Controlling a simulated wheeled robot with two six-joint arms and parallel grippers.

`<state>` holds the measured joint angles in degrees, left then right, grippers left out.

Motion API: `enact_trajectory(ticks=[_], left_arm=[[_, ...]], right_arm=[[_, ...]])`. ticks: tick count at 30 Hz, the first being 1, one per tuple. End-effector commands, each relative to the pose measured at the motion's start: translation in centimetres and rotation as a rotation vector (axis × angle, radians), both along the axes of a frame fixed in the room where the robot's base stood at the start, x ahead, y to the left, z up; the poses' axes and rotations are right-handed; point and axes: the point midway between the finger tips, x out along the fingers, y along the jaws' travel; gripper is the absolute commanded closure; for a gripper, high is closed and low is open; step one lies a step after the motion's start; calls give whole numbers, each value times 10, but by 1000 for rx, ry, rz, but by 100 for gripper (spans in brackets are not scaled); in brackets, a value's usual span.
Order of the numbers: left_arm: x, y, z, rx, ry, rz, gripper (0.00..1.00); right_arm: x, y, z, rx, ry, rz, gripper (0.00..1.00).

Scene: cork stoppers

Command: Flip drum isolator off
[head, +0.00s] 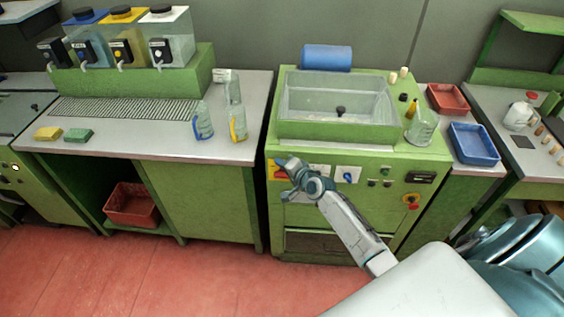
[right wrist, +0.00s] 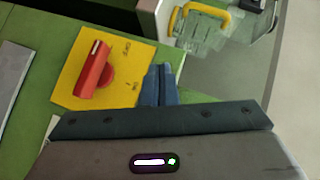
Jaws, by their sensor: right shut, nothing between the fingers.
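A red rotary handle (right wrist: 95,72) sits on a yellow plate (right wrist: 72,76) on the green machine front, in the right wrist view. The handle lies slanted across the plate, and small lettering beside it is too small to read surely. In the head view the yellow plate (head: 278,173) shows at the machine's upper left, partly hidden by my right gripper (head: 289,166). My right gripper is shut and empty; its fingertips (right wrist: 158,86) are just right of the red handle, apart from it in the picture. My left gripper is not in view.
A blue-handled switch (head: 346,175) and a red knob on yellow (head: 411,201) are on the same green panel. A sink-like tub (head: 338,105) is on top. Glass jugs (head: 203,122) stand on the left counter. Red floor lies in front.

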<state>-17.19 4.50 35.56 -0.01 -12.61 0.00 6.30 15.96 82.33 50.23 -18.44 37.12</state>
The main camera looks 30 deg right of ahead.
Motion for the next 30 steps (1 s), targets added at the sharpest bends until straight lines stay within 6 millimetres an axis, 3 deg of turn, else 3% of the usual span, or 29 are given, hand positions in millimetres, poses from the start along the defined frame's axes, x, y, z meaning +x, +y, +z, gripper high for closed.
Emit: enact_trajectory(ticks=[6, 13, 30], left_arm=[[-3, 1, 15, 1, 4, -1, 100], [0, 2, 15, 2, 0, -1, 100], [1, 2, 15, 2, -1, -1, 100]], right_arm=[[-34, 22, 37, 0, -2, 2, 100], [-53, 35, 58, -1, -1, 2, 100], [-58, 38, 64, 0, 0, 0, 100]])
